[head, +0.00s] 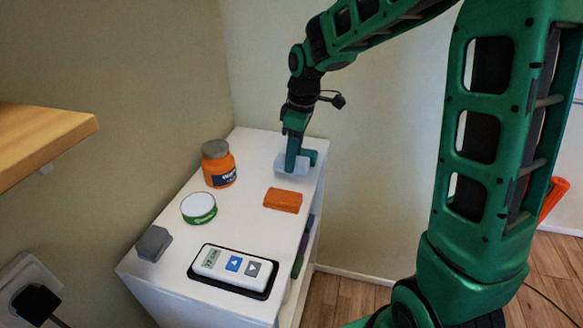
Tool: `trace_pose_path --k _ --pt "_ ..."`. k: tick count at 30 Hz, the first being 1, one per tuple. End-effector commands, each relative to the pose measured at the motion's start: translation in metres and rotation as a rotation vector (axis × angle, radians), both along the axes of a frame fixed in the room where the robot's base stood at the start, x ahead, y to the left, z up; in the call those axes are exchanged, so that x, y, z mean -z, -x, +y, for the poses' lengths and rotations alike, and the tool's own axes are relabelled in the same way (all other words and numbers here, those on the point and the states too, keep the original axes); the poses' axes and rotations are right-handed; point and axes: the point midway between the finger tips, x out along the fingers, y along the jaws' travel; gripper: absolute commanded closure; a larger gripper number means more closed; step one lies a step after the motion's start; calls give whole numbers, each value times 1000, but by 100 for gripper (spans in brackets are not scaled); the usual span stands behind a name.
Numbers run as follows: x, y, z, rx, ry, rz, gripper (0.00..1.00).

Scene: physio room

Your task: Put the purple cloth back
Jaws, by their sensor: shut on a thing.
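My gripper (300,161) is at the far right part of the white cabinet top, pointing down and shut on a pale lavender, roll-shaped thing (284,167). The roll is at or just above the surface; I cannot tell whether it touches. Its pale colour leaves unclear whether it is the purple cloth. A folded orange cloth (283,200) lies on the top, just in front of my gripper.
On the white cabinet (165,262) stand an orange jar (218,168) with a grey lid, a round white-and-green tin (199,208), a grey block (153,243) and a white remote-like device (234,266) on a black tray. A wooden shelf (40,140) juts in at left.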

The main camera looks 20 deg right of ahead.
Motion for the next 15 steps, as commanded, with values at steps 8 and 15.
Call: trace_pose_path --k 8,15 --pt "31 1 -1 2 1 4 76" --pt "40 0 -1 1 1 1 76"
